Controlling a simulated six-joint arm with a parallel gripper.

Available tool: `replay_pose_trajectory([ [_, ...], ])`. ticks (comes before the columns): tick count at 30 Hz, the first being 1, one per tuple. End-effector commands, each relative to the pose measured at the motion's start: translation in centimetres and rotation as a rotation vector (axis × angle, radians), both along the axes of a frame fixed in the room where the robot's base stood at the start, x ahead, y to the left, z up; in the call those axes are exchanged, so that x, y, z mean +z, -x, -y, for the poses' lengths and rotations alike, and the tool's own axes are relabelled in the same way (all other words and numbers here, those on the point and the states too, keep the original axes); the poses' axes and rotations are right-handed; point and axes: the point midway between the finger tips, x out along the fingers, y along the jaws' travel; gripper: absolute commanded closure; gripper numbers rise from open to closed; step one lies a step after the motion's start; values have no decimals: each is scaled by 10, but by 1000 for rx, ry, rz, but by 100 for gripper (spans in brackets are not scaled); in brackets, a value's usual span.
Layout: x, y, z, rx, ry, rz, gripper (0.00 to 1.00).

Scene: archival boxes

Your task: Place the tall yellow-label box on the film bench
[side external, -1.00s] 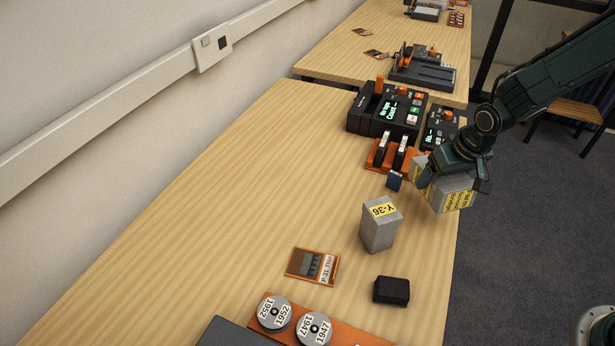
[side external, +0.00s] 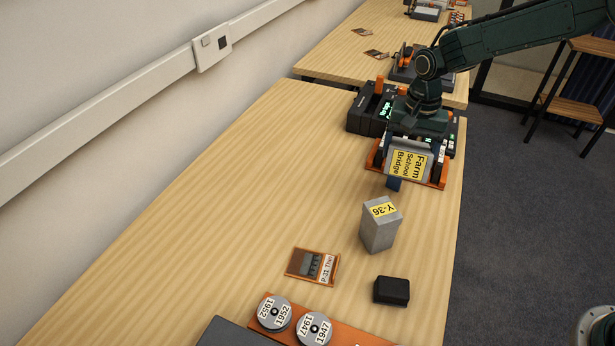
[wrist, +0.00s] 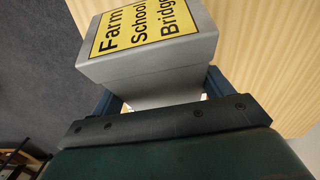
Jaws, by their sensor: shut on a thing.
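A grey box (side external: 407,166) with a yellow label reading "Farm School Bridge" is held in my gripper (side external: 410,143). In the side view it hangs over the orange rack, in front of the dark console; I cannot tell whether it touches the rack. In the wrist view the same box (wrist: 150,62) sits between the two jaws (wrist: 160,95), its label in plain sight. Another grey box (side external: 380,228), upright with a yellow "Y-36" label on top, stands on the near wooden bench (side external: 230,215).
The orange rack (side external: 437,184) is mostly hidden behind the held box. A black block (side external: 391,290), a brown card (side external: 312,265) and reels (side external: 275,312) lie nearer. The bench's left side is clear.

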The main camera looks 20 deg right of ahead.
Motion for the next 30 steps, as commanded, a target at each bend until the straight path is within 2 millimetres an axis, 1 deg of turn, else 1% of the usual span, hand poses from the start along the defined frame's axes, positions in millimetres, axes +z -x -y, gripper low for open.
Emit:
replay_pose_trajectory([
  [1, 2, -5, -1, -35, -13, -12, 55],
  [9, 10, -20, -11, -204, -86, -78, 55],
  [30, 29, -51, -31, -582, -291, -180, 55],
])
